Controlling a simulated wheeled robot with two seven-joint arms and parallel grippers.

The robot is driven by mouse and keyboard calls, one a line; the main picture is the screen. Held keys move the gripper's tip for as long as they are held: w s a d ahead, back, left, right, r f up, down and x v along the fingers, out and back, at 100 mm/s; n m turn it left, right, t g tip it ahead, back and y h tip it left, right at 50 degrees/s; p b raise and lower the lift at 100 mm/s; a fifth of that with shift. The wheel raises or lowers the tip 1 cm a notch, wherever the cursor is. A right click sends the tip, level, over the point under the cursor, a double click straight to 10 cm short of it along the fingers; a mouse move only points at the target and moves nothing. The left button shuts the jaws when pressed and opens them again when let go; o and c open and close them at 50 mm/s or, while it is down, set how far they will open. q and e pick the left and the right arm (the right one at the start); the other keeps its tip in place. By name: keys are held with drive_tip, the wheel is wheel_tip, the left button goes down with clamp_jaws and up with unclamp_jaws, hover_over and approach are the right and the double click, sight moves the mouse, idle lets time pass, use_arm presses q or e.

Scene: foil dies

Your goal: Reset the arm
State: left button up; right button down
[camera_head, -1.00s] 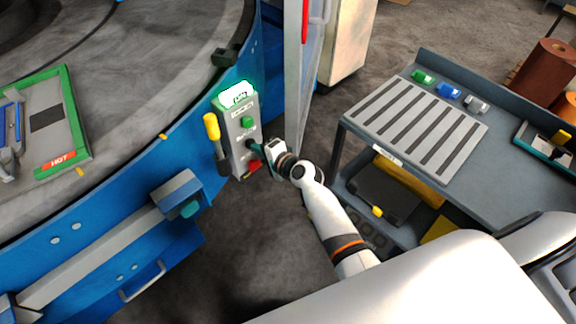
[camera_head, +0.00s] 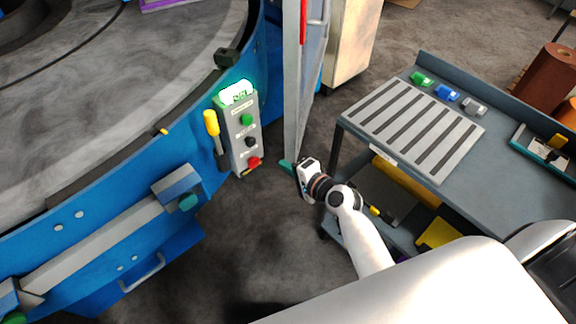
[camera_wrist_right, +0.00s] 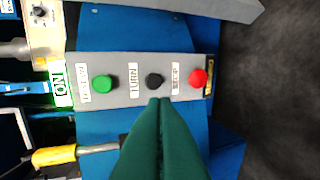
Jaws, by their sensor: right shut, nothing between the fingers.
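My right arm reaches in from the lower right in the head view. Its gripper (camera_head: 287,166) is shut and empty, with green fingers pointing left at the control box. A gap of floor shows between the fingertips and the control box (camera_head: 237,136). In the right wrist view the shut green fingertips (camera_wrist_right: 160,100) point at the panel, just below the black button (camera_wrist_right: 154,81). The box also carries a green button (camera_head: 246,119), a red button (camera_head: 254,162) and a lit green sign, which reads ON in the wrist view. My left gripper is out of view.
A blue round machine (camera_head: 100,220) fills the left, with a yellow-handled lever (camera_head: 212,124) beside the box. A door panel (camera_head: 296,80) stands close behind my right gripper. A grey cart (camera_head: 505,185) with a slotted plate is at right. Open floor lies below.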

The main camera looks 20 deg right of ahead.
idle(0.7)
drive_tip(key=s+f+n+g+h, duration=0.1)
drive_tip(key=s+f+n+g, duration=0.1)
drive_tip(key=s+f, duration=0.5)
drive_tip(key=s+f+n+g+h, duration=0.1)
drive_tip(key=s+f+n+g, duration=0.25)
drive_tip(key=f, duration=0.85)
drive_tip(key=s+f+n+g+h, duration=0.1)
drive_tip(key=s+f+n+g, duration=0.1)
drive_tip(key=s+f, duration=0.5)
drive_tip(key=s+d+f+n+g, duration=0.1)
drive_tip(key=s+f+n, duration=0.2)
drive_tip(key=s+f, duration=0.2)
drive_tip(key=s+d+f+n+g+h, duration=0.1)
drive_tip(key=s+f, duration=0.4)
drive_tip(key=s, duration=0.7)
drive_tip(key=s+d+f+n+g+h, duration=0.1)
drive_tip(key=s+d+f+n+g, duration=0.1)
drive_tip(key=s+f+n, duration=0.3)
drive_tip(key=s+f+g, duration=0.1)
drive_tip(key=s, duration=0.3)
drive_tip(key=shift+s+d, duration=0.2)
drive_tip(key=shift+d, duration=0.1)
drive_tip(key=shift+w, duration=0.1)
idle(1.5)
